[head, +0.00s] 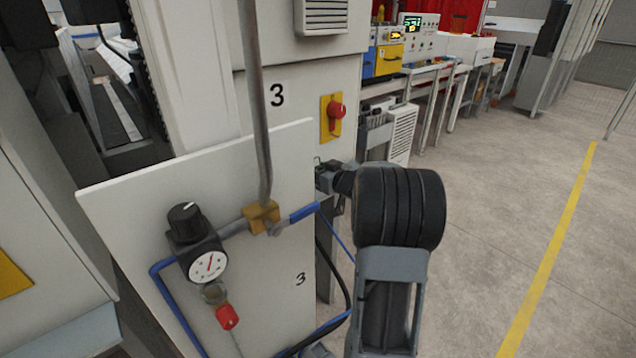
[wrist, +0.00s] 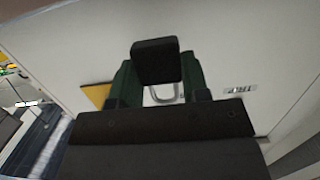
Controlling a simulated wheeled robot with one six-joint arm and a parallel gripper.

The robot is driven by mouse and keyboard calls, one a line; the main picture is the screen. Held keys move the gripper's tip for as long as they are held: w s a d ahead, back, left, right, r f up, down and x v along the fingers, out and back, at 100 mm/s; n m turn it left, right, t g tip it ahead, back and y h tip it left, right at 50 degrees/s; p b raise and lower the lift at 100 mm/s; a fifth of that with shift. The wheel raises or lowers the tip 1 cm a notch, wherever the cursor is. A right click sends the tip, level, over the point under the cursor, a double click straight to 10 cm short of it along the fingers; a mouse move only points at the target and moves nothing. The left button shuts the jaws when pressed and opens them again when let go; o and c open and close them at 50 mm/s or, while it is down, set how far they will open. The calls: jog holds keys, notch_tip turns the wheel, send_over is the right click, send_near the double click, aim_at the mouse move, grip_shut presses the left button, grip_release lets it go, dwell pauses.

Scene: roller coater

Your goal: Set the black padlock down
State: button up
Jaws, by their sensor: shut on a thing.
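The black padlock (wrist: 156,60) is between the dark green fingers of my gripper (wrist: 158,82) in the wrist view. My gripper is shut on its block-shaped body. A pale metal shackle (wrist: 163,96) shows just below the body, partly hidden by the gripper's dark housing. In the head view my gripper (head: 323,172) is beside the right edge of the white panel, below the red knob. I cannot make out the padlock there. Whether the padlock touches any surface cannot be told.
A white panel (head: 200,180) carries a gauge (head: 208,265), a yellow-brown valve block (head: 262,217) and blue hoses. Behind it stands a machine cabinet with a red knob (head: 337,110) on a yellow plate. Benches with instruments stand farther back. The floor (head: 500,230) on the right is clear.

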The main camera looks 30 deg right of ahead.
jog(key=shift+w+f, duration=0.15)
jog(key=shift+f, duration=0.8)
jog(key=shift+w+f, duration=0.1)
jog(key=shift+f, duration=0.8)
jog(key=shift+f+b, duration=0.15)
jog(key=shift+b, duration=0.2)
jog(key=o, duration=1)
jog(key=shift+s+d+r, duration=0.1)
jog(key=shift+r, duration=0.1)
jog(key=v, duration=1.1)
jog(key=shift+s, duration=0.4)
